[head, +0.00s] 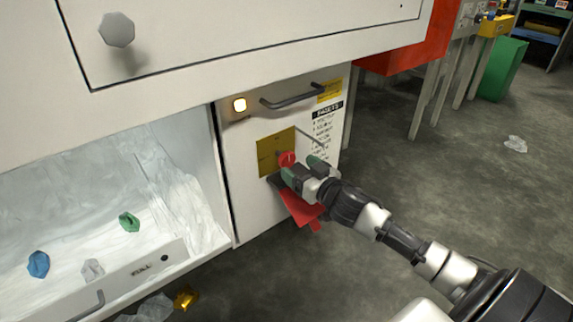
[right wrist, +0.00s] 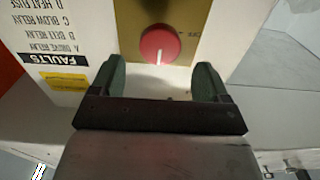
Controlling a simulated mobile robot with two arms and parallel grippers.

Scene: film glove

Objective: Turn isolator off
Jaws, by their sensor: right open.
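The isolator is a round red knob (head: 287,159) with a white pointer line, on a yellow plate (head: 268,153) on the white cabinet door. In the right wrist view the knob (right wrist: 159,45) sits just beyond and between my right gripper's fingertips, with its pointer line toward the gripper. My right gripper (head: 305,166) is open, its two green-tipped fingers (right wrist: 163,78) apart, in front of the plate. The fingers do not appear to touch the knob. A marking shows on the plate beside the knob, partly legible. My left gripper is not in view.
A lit lamp (head: 239,104) and a dark bar handle (head: 293,96) are above the plate. A faults list (head: 326,124) is beside it. A red piece (head: 301,207) hangs below the gripper. An open bin (head: 75,215) with crumpled pieces is at left. Floor at right is mostly clear.

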